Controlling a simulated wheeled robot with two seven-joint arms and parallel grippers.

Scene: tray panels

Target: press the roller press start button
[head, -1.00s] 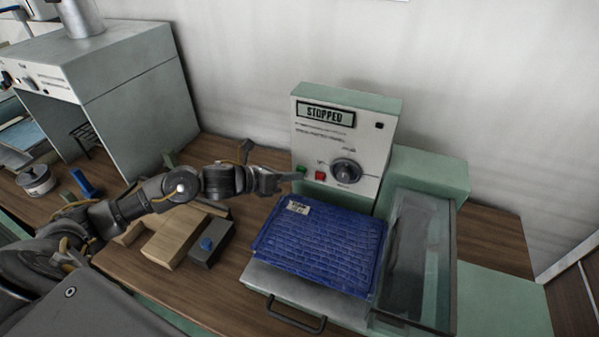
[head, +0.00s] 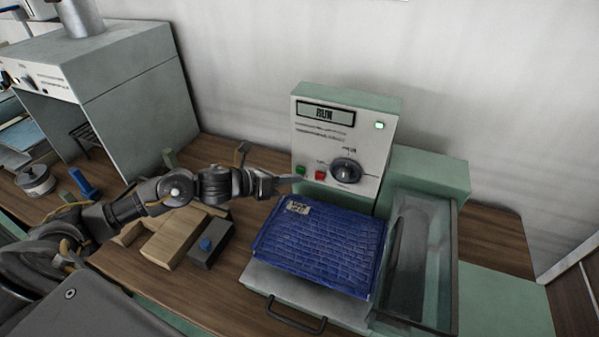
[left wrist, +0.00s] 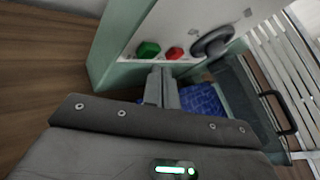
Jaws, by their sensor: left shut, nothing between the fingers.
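The roller press panel (head: 330,144) stands upright behind the blue textured sheet (head: 320,247). Its display (head: 325,113) reads RUN and a small lamp (head: 379,126) glows at the upper right. The green start button (head: 300,170) and the red button (head: 320,175) sit low on the panel, left of the dark knob (head: 345,172). My left gripper (head: 294,179) is shut and empty, its tips just below the green button. In the left wrist view the green button (left wrist: 148,50) and red button (left wrist: 175,53) lie just beyond the fingertips (left wrist: 161,72); I cannot tell if they touch. My right gripper is not seen.
A clear-sided roller housing (head: 420,262) stands right of the sheet. Wooden blocks (head: 172,238) and a dark block with a blue knob (head: 211,246) lie under my left arm. A grey-green hood (head: 135,85) stands at the back left.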

